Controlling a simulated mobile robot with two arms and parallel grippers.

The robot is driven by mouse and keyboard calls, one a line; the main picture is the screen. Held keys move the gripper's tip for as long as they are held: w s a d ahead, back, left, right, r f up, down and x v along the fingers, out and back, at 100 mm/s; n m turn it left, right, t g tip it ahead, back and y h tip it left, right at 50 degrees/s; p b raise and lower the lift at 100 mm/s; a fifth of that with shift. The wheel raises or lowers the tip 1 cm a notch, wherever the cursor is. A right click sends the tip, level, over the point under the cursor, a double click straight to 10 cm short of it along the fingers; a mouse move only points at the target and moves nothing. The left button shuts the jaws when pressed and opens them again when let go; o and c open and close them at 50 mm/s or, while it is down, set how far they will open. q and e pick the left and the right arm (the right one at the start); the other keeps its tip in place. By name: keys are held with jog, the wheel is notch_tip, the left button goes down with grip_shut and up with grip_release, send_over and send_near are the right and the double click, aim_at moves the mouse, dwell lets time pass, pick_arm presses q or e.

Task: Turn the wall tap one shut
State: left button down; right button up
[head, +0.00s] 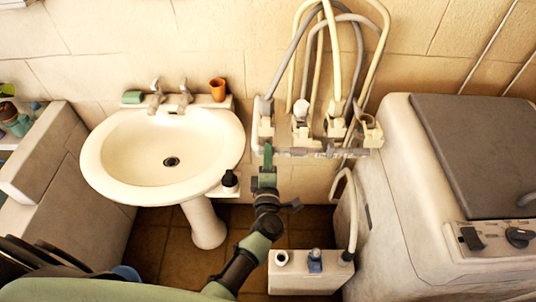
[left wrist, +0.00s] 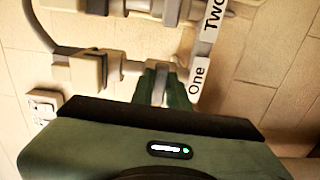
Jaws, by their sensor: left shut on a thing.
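Wall tap one (head: 266,126) is the leftmost of several pale taps on the manifold above the floor, between the basin and the washer. My left gripper (head: 267,158) reaches up from below to this tap. In the left wrist view, the green fingers (left wrist: 164,88) are shut around the pale handle of wall tap one (left wrist: 112,68), next to the label "One" (left wrist: 197,78). The fingers hide much of the handle, so I cannot tell its exact angle. My right gripper is not in view.
A washer (head: 400,190) stands right. A pale box (head: 300,282) sits on the floor. Hoses (head: 385,40) loop above the taps. Label "Two" (left wrist: 215,18) is close by.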

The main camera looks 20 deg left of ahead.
pick_arm(q)
jog(key=shift+f, duration=0.1)
jog(key=c, duration=1.4)
grip_release()
jog(key=p+v, duration=0.1)
jog(key=v, duration=0.6)
jog(key=shift+s+d, duration=0.15)
jog(key=shift+s, duration=0.25)
